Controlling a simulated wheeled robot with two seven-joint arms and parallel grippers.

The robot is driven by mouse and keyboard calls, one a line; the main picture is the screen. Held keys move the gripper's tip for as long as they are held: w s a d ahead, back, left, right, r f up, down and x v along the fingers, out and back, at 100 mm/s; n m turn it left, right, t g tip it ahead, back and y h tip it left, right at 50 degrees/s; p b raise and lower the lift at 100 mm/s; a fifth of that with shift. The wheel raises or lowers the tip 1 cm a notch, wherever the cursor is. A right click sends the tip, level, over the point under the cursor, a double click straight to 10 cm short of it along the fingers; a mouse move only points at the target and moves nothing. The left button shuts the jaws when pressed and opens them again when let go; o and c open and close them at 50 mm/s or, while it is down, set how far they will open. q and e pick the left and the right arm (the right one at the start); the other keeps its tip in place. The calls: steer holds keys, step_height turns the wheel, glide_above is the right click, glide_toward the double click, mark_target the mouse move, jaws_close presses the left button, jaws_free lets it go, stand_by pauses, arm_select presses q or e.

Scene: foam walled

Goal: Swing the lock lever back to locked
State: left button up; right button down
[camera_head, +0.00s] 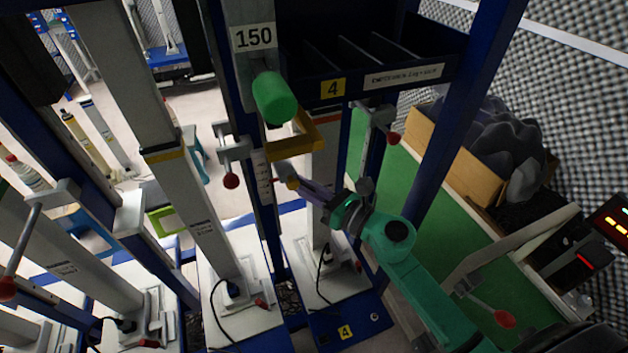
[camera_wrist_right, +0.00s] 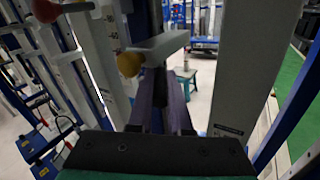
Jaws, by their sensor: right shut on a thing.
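The lock lever (camera_wrist_right: 163,46) is a short grey bar with a yellow ball knob (camera_wrist_right: 130,64), close ahead in the right wrist view. In the head view the yellow knob (camera_head: 292,183) sits beside the blue upright with a scale strip, below a yellow bracket (camera_head: 296,138). My right gripper (camera_head: 304,188), with purple fingers on a teal arm, reaches it from the right. Its fingers (camera_wrist_right: 165,88) are shut on the lever near the knob; the exact contact is partly hidden. My left gripper is not in view.
A green cylinder (camera_head: 274,97) juts out under a "150" label (camera_head: 254,37), above the bracket. Other levers with red knobs (camera_head: 231,181) stand close by on neighbouring posts. A dark bin rack (camera_head: 350,89) hangs overhead. A wooden box (camera_head: 453,165) of grey foam lies at right.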

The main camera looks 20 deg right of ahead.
steer(key=c, duration=0.8)
jaws_free()
steer(key=shift+c, duration=0.2)
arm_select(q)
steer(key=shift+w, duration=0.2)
